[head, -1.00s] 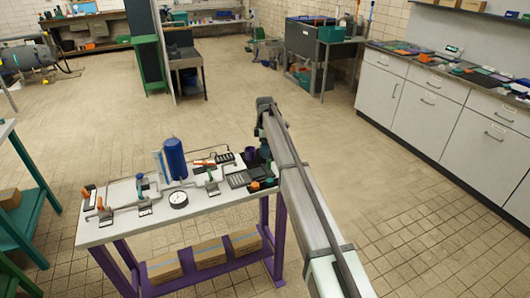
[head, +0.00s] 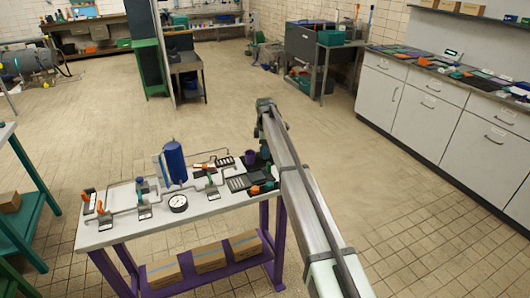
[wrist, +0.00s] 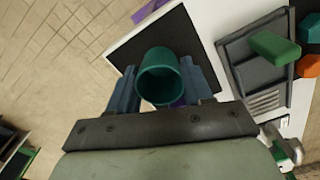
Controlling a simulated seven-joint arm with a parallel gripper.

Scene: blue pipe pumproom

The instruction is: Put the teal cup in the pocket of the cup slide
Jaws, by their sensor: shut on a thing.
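The teal cup (wrist: 160,78) is between the two fingers of my gripper (wrist: 158,88) in the wrist view, with its round open mouth facing the camera. My gripper is shut on it. A flat black panel (wrist: 182,35) with a pale border lies behind the cup, at the bench edge. A small purple thing (wrist: 180,102) shows partly beside the cup's lower part. I cannot tell for sure which piece is the cup slide, and its pocket is not clearly seen. In the head view my arm hides the fingers and the teal cup.
A dark grey tray (wrist: 232,47) with a green block (wrist: 274,46) and an orange piece (wrist: 309,66) lies right of the cup. A purple cup (head: 250,157), a blue cylinder (head: 174,162) and a gauge (head: 178,203) stand on the white bench (head: 215,207). Open floor lies beyond.

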